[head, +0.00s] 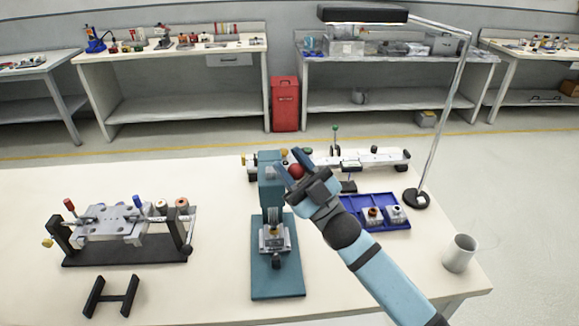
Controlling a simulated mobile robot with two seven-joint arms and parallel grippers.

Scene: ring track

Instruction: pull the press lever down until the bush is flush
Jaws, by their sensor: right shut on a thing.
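The teal press (268,190) stands upright on its teal base plate (277,284) in the middle of the table. My right gripper (292,168) is beside the top of the press and is shut on the red ball knob of the press lever (297,171). The lever's rod is mostly hidden by the gripper. A metal fixture (274,238) sits on the base below the press head, with a small brass-coloured piece (273,229) at its top. Whether the bush is flush cannot be told at this size. My left gripper is not in view.
A blue tray (376,224) with small parts lies to the right, near a lamp stand (417,198) and a grey cup (459,253). A clamping fixture (115,224) stands at left, with a black H-shaped stand (111,296) before it. A rail device (360,158) lies behind.

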